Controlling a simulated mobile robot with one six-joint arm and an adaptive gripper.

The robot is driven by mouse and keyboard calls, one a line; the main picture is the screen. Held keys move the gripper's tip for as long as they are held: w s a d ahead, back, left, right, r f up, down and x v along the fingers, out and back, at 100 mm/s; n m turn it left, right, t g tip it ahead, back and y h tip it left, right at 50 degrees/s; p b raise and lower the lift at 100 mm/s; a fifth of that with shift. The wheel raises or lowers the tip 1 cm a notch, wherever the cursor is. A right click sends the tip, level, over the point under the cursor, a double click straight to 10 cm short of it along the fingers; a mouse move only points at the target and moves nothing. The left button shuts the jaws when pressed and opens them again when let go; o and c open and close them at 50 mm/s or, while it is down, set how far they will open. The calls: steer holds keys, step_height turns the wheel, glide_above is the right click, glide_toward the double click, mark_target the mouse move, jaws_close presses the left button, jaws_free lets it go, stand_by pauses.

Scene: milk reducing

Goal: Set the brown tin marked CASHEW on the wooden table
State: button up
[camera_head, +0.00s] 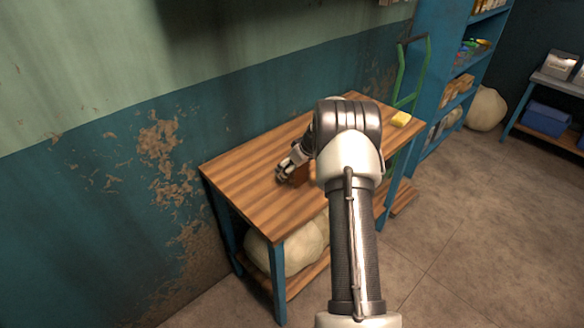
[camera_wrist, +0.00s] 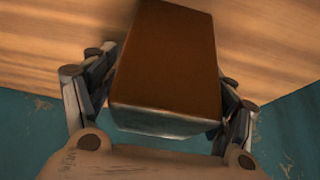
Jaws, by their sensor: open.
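The brown tin (camera_wrist: 165,60) fills the middle of the wrist view, a plain brown block with a paler edge at its near end. No CASHEW marking can be read on it. My gripper (camera_wrist: 168,78) is open, with one finger on each side of the tin. In the head view my gripper (camera_head: 284,172) is low over the wooden table (camera_head: 240,175). A small brown part of the tin (camera_head: 301,176) shows beside it, and my arm hides the rest. The tin appears to be at the tabletop, but its contact is hidden.
A yellow block (camera_head: 401,119) lies at the table's far right end. A pale sack (camera_head: 290,248) sits on the shelf below. A green hand truck (camera_head: 411,75) and a blue shelf unit (camera_head: 450,60) stand beyond. The table's left part is clear.

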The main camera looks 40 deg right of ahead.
steer(key=shift+r, duration=0.1)
steer(key=shift+s+r+p, duration=0.1)
steer(key=shift+r+p, duration=0.2)
steer(key=a+p+v, duration=0.1)
steer(key=p+v, duration=0.1)
steer(key=v, duration=0.9)
steer(key=s+a+r+g, duration=0.1)
steer(key=s+a+r, duration=0.3)
steer(key=a+r, duration=0.55)
steer(key=s+a+r, duration=0.4)
steer(key=a+r, duration=0.3)
steer(key=a, duration=0.5)
steer(key=s+a+r, duration=0.3)
steer(key=s+a, duration=0.7)
steer(key=s, duration=0.1)
steer(key=s+a+f+m, duration=0.1)
steer(key=s+a+f, duration=0.1)
steer(key=s, duration=1)
steer(key=shift+s+a+h, duration=0.3)
steer(key=shift+s+a, duration=0.05)
steer(key=shift+a, duration=0.45)
